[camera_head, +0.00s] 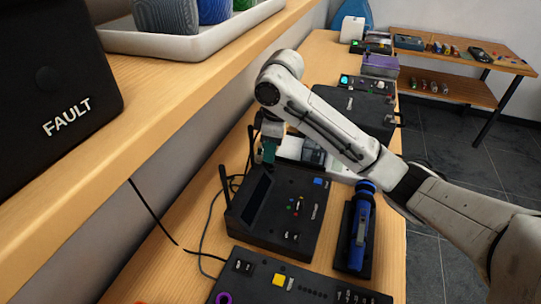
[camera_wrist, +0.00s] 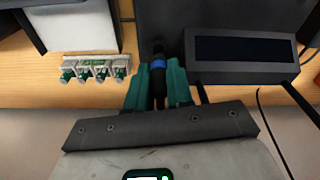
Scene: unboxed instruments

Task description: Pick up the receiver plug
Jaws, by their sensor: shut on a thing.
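My gripper (camera_head: 268,150) is over the back left of a black instrument box (camera_head: 290,180) with an antenna, a slanted panel and small coloured controls. In the wrist view, its teal fingers (camera_wrist: 157,90) are shut on a dark plug with a blue band (camera_wrist: 157,64), which I take to be the receiver plug. The plug points away from the gripper, beside a box with a dark display (camera_wrist: 245,48). I cannot tell whether its far end touches anything. The head view does not show the plug clearly.
A blue tool (camera_head: 360,235) lies in a black holder on the right. A yellow-buttoned box (camera_head: 300,287) is in front. A shelf (camera_head: 150,125) with a FAULT box (camera_head: 60,80) overhangs the left. In the wrist view, several green-ended connectors (camera_wrist: 95,70) sit left of my gripper.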

